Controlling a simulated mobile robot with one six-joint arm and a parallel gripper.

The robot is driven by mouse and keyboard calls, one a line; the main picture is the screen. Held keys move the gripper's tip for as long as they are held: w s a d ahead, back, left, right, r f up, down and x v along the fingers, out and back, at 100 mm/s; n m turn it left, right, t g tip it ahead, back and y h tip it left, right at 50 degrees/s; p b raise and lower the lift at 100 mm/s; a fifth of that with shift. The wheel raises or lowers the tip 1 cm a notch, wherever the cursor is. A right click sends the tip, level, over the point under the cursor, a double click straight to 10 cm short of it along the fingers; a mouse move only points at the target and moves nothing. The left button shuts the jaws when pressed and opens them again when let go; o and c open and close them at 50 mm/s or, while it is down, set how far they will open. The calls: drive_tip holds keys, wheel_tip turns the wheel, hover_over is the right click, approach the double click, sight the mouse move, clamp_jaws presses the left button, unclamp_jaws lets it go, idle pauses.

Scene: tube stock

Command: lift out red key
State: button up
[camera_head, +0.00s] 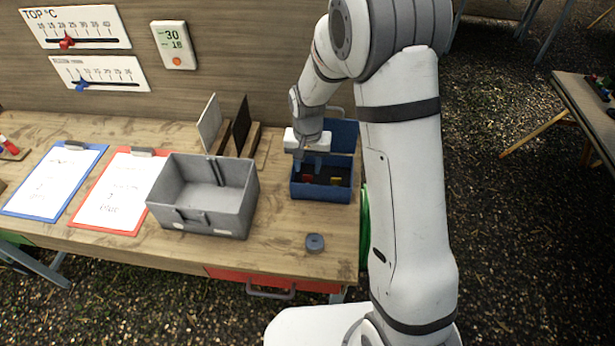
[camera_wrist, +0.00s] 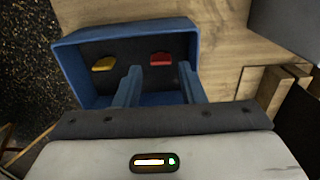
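The red key (camera_wrist: 161,59) lies on the dark floor of the blue box (camera_wrist: 69,69), near the box's right side in the wrist view. It also shows small in the head view (camera_head: 307,177). A yellow key (camera_wrist: 104,63) lies to its left in the wrist view. My gripper (camera_wrist: 160,77) is open, with its two blue fingers apart and nothing between them. The fingers point down into the box, and the red key shows beyond and between their tips. In the head view my gripper (camera_head: 308,166) is over the box's left part. I cannot tell the exact fingertip height.
A grey open bin (camera_head: 200,205) stands left of the blue box, with upright panels (camera_head: 241,124) behind it. A grey round piece (camera_head: 315,242) lies near the front edge. Two clipboards (camera_head: 110,192) (camera_head: 50,183) lie further left. The blue lid (camera_head: 343,136) stands open behind the box.

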sight(308, 181)
drive_tip(key=shift+w+f+p, duration=0.15)
drive_tip(key=shift+f+p, duration=0.15)
drive_tip(key=shift+f, duration=0.75)
drive_tip(key=shift+w+f+p, duration=0.1)
drive_tip(key=shift+f+p, duration=0.2)
drive_tip(key=shift+f, duration=0.7)
drive_tip(key=shift+c, duration=0.5)
drive_tip(key=c, duration=0.6)
